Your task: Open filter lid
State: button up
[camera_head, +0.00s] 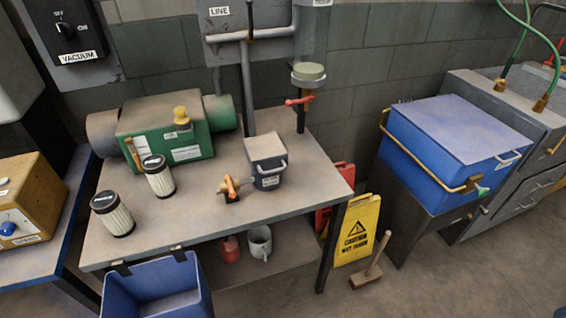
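A green filter housing (168,138) sits at the back left of the grey workbench, between a grey cylinder and a green cylinder. Its flat green lid (150,113) looks closed. A yellow knob (181,116) stands at the lid's right front, and an orange-brown handle or latch (133,154) is at the housing's left front. Two pleated filters with black caps stand in front: one filter (158,176) close to the housing, the other filter (118,216) nearer the bench's left edge. My gripper is not in view.
A grey lidded box (266,161) and an orange-handled valve (231,188) stand on the workbench (215,225). A blue bin (157,287) hangs at its front. A yellow caution sign (357,230) stands at right. The bench's front middle is clear.

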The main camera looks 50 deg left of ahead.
aim_at(264, 153)
jog(key=u, duration=0.45)
jog(key=i, duration=0.55)
jog(key=u, duration=0.9)
jog(key=i, duration=0.3)
jog(key=u, duration=0.4)
